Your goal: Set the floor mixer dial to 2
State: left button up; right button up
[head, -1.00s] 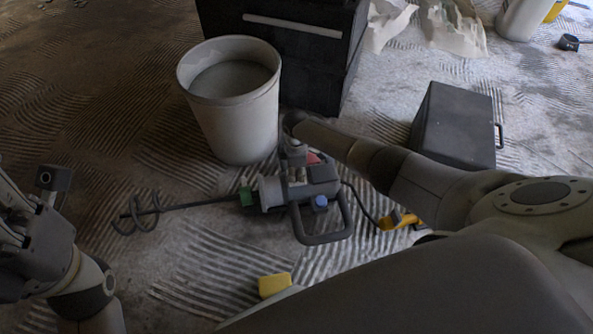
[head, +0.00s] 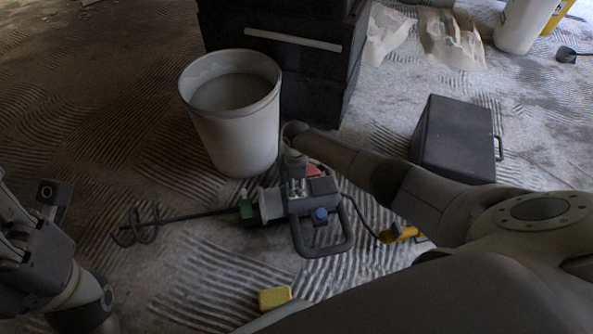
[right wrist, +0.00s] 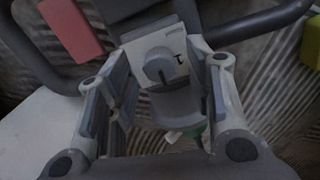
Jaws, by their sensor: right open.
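The floor mixer (head: 320,212) lies on the floor, its paddle shaft pointing left. Its grey round dial (right wrist: 158,68) sits on a white plate (right wrist: 176,44) in the right wrist view. A mark like a 1 shows right of the dial; I cannot read a 2. My right gripper (head: 297,185) is over the mixer body. In the right wrist view its fingers (right wrist: 166,88) are open, one on each side of the dial, with no clear contact. My left gripper (head: 40,225) is at the left edge, away from the mixer; its fingertips are unclear.
A bucket (head: 238,135) with grey contents stands behind the mixer, before a dark cabinet (head: 318,95). A dark case (head: 456,140) is at right. A yellow block (head: 274,299) lies in front and a yellow tool (head: 399,234) beside the cable. Floor left of the mixer is clear.

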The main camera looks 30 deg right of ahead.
aim_at(297, 186)
notch_tip(297, 186, up, 11)
jog(key=shift+r, duration=0.15)
dwell(0.4)
dwell(0.4)
